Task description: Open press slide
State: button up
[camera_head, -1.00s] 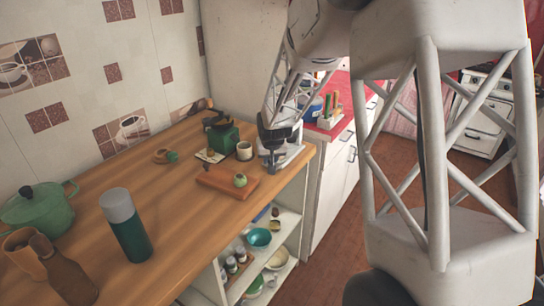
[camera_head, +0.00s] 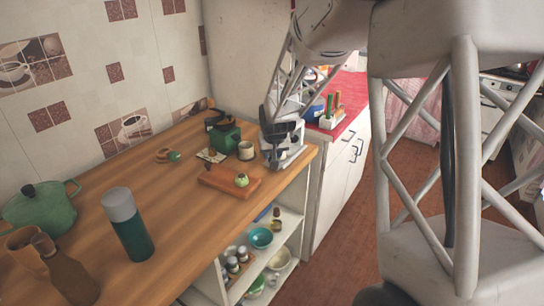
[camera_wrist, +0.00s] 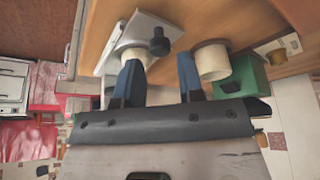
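The press (camera_head: 292,157), a pale grey device on a flat base, stands at the right end of the wooden counter. In the wrist view its light plate (camera_wrist: 148,28) shows with a black knob (camera_wrist: 158,46) and a cream cylinder beneath. I cannot tell which part is the slide. My gripper (camera_wrist: 158,62) has its two dark blue fingers apart, with nothing held between them. The left finger overlaps the cream cylinder in the picture; contact cannot be told. In the head view my gripper (camera_head: 281,138) is over the press and hides much of it.
A cream cup (camera_head: 246,150) and a green machine (camera_head: 226,137) stand left of the press. A wooden board (camera_head: 219,181) with a small green round item lies in front. A flask (camera_head: 128,225) and green pot (camera_head: 40,207) are farther left. Open shelves lie below the counter edge.

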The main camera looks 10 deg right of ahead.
jog(key=v, duration=0.4)
jog(key=shift+s+r, duration=0.15)
jog(key=shift+r, duration=0.25)
jog(key=s+d+r, duration=0.1)
jog(key=s+r, duration=0.4)
jog(key=s, duration=0.6)
jog(key=s+d+r, duration=0.1)
jog(key=s+r, duration=0.4)
jog(key=s, duration=0.6)
jog(key=s+g, duration=0.1)
jog(key=s, duration=2.1)
jog(key=shift+d+r+g, duration=0.25)
jog(key=shift+r+g, duration=0.05)
jog(key=shift+g, duration=0.1)
